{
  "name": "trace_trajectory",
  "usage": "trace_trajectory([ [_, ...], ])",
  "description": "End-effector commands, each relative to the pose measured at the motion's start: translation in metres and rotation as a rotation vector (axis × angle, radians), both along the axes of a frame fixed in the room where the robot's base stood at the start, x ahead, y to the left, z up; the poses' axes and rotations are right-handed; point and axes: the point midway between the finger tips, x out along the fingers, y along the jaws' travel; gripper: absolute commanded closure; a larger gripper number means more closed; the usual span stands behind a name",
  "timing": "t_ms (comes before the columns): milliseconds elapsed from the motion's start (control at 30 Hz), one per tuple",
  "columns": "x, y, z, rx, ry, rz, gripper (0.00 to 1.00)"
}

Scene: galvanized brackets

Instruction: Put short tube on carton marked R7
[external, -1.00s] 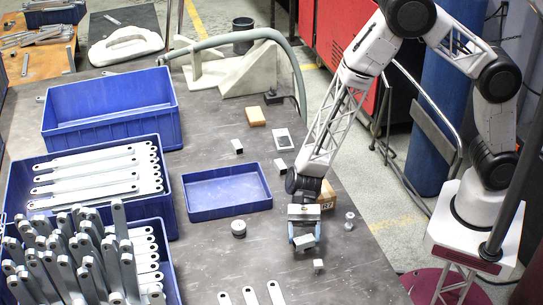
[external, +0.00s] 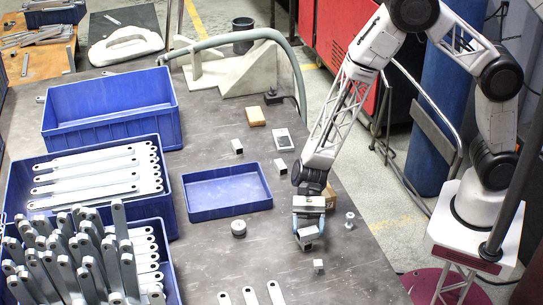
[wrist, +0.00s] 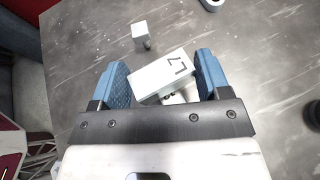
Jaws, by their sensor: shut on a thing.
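My gripper (external: 308,222) is shut on a pale grey, box-shaped piece, which I take to be the short tube (external: 307,233). In the wrist view this short tube (wrist: 163,74) sits tilted between the blue fingers of my gripper (wrist: 165,82), with a dark mark like "L7" on its top face. I cannot tell clearly whether it is clear of the table. The brown carton (external: 329,192) stands just behind my gripper in the external view. It is mostly hidden, and its marking cannot be read now.
A small metal block (external: 318,264) stands in front of my gripper, and a spool-like metal part (external: 349,220) stands to its right. A shallow blue tray (external: 228,207) lies to the left. More small blocks (external: 237,146) are behind. Flat bars (external: 249,296) lie at the front edge.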

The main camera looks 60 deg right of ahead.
Motion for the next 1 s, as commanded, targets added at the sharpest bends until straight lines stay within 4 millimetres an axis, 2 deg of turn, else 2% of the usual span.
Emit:
trace_trajectory([
  [467, -0.011, -0.104, 0.023, -0.001, 0.0, -0.139, 0.54],
  [1000, -0.053, -0.208, 0.044, -0.001, 0.001, -0.3, 0.54],
])
